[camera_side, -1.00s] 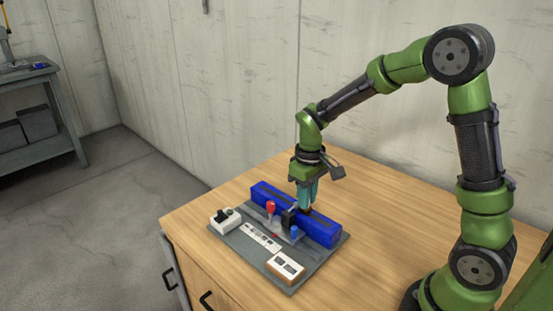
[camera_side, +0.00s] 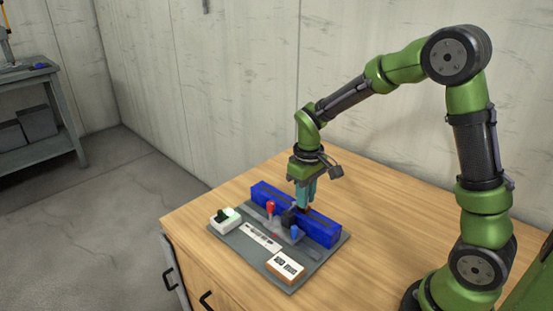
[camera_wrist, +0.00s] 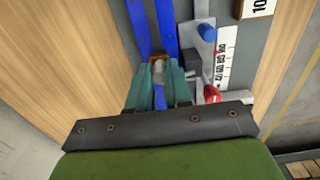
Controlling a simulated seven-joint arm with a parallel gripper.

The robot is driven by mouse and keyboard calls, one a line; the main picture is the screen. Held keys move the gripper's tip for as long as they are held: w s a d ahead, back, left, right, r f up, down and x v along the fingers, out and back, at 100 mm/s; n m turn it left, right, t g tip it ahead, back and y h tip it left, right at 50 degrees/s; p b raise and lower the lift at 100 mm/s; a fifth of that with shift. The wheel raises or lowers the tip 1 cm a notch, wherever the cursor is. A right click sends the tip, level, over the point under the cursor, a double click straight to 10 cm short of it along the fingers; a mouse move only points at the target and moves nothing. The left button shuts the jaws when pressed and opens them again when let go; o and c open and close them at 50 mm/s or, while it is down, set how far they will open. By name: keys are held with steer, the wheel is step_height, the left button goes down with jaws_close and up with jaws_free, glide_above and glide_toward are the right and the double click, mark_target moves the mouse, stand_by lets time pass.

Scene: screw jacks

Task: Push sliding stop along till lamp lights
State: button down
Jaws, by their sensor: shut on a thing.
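My gripper (camera_side: 304,207) reaches down to the rail beside the dark block. In the wrist view my gripper (camera_wrist: 158,76) has its teal fingers closed around a small brown-edged piece over the rail, apparently part of the stop. The fingers partly hide that piece.
A red knob (camera_side: 270,207) and a blue knob (camera_side: 294,232) stand close to the stop. A white scale strip (camera_side: 260,237) and a box with dark display windows (camera_side: 286,267) lie on the grey plate in front. The wooden tabletop around the plate is clear.

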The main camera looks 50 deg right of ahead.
steer(key=shift+w+r, duration=0.1)
steer(key=c, duration=1.2)
jaws_free()
steer(key=shift+c, duration=0.2)
steer(key=shift+r, duration=3.4)
steer(key=s+a+r+m+t, duration=0.1)
steer(key=s+a+r+t, duration=0.1)
steer(key=s, duration=0.3)
steer(key=s+a+r+m+t+y, duration=0.1)
steer(key=s+a+r+t, duration=0.1)
steer(key=s+r, duration=0.1)
steer(key=s+a+r+m+t+y, duration=0.1)
steer(key=s+a+r+m+t, duration=0.1)
steer(key=s, duration=0.4)
steer(key=shift+s+a+r+t, duration=0.15)
steer(key=shift+s+r+t, duration=0.2)
steer(key=shift+r+t, duration=0.4)
